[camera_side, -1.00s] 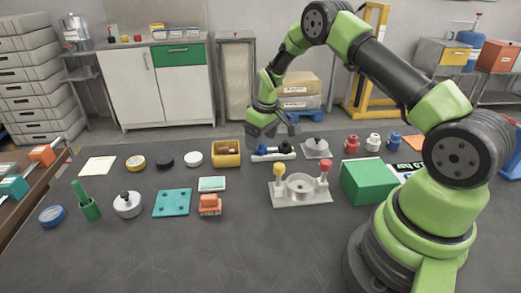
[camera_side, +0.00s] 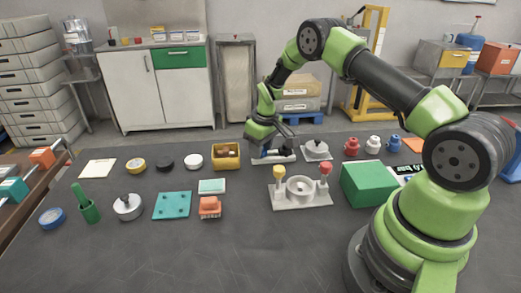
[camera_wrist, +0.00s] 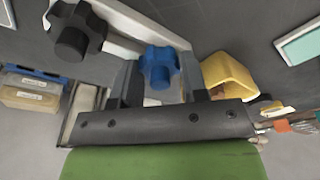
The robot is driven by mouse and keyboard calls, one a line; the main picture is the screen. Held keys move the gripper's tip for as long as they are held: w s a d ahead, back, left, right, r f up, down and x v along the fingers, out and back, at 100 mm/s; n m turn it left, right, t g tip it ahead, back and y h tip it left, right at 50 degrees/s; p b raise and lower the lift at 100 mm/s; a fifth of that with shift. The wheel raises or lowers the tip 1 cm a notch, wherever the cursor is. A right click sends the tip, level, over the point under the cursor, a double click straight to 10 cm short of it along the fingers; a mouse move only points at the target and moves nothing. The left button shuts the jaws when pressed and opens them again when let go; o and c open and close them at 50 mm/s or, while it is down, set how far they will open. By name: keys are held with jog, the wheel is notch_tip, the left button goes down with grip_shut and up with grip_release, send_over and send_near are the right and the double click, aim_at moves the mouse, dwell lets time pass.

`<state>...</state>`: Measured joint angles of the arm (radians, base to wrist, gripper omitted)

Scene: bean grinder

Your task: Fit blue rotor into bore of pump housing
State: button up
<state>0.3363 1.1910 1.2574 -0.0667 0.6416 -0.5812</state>
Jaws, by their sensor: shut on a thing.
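The blue rotor (camera_wrist: 158,65) has rounded lobes and stands at the pale rack (camera_wrist: 118,20). My gripper (camera_wrist: 160,72) is shut on it, one finger on each side. A black lobed rotor (camera_wrist: 73,32) stands beside it on the rack.
A yellow bin (camera_side: 218,166) is close to the left of my gripper. A grey plate with a knob (camera_side: 317,151) stands right of the rack. A green block (camera_side: 368,183) is right of the housing. The table in front of the housing is clear.

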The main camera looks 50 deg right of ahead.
notch_tip(320, 180, up, 9)
jog(key=shift+f, duration=0.1)
jog(key=shift+s+r+n, duration=0.2)
jog(key=shift+r+n, duration=0.1)
jog(key=s+a+f+n+g+y, duration=0.1)
jog(key=s+a+n, duration=0.2)
jog(key=s+n, duration=0.55)
jog(key=s+a+f+n+g+y, duration=0.1)
jog(key=s+a+n, duration=0.1)
jog(key=s+n, duration=0.6)
jog(key=shift+n, duration=0.45)
jog(key=shift+w+a+f, duration=0.1)
jog(key=shift+w+f, duration=0.1)
jog(key=shift+f, duration=0.75)
jog(key=shift+w+d+f, duration=0.1)
jog(key=shift+w+f, duration=0.05)
jog(key=shift+f, duration=0.75)
jog(key=shift+w+a+f, duration=0.1)
jog(key=shift+w+f, duration=0.1)
jog(key=shift+f, duration=0.75)
jog(key=shift+f, duration=0.15)
jog(key=o, duration=1.2)
jog(key=shift+o, duration=0.2)
